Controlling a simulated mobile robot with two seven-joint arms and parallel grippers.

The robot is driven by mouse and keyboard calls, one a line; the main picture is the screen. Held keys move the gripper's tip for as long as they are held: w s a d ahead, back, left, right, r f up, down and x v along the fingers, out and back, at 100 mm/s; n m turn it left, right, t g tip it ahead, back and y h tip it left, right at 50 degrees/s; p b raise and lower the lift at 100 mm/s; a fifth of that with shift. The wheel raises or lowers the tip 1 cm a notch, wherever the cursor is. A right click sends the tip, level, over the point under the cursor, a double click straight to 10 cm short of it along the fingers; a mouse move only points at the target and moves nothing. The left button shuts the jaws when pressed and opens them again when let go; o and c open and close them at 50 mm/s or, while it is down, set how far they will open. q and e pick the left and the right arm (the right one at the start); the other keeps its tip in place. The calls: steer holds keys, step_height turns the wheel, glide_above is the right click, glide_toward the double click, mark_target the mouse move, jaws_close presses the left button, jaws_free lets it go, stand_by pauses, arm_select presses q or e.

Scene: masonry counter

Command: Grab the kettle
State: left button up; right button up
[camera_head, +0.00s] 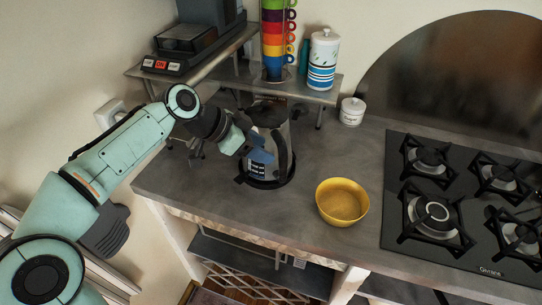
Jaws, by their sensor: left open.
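The kettle (267,117) stands upright on a round black base on the grey counter, left of the yellow bowl. It has a dark lid and body, with a dark handle on its right side. My left gripper (246,147) reaches in from the left at the kettle's left side. It is open, with its blue fingertips close to the body and overlapping it in the picture. I cannot tell whether they touch it. The gripper covers part of the kettle's left and front. My right gripper is not in view.
A yellow bowl (342,203) sits right of the kettle, near the counter's front edge. A black gas hob (468,200) lies further right. Behind, a raised shelf (313,92) carries stacked colored mugs (274,38) and a striped canister (322,60). A small white jar (352,111) stands nearby.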

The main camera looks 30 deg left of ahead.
mark_target(284, 161)
arm_select(q)
steer(key=shift+s+b+x, duration=0.15)
steer(key=shift+b+x, duration=0.15)
steer(key=shift+x, duration=2.05)
steer(key=shift+s+b+x, duration=0.1)
steer(key=shift+b+x, duration=0.15)
steer(key=shift+x, duration=2.1)
steer(key=shift+f, duration=0.15)
steer(key=shift+c, duration=0.3)
jaws_close()
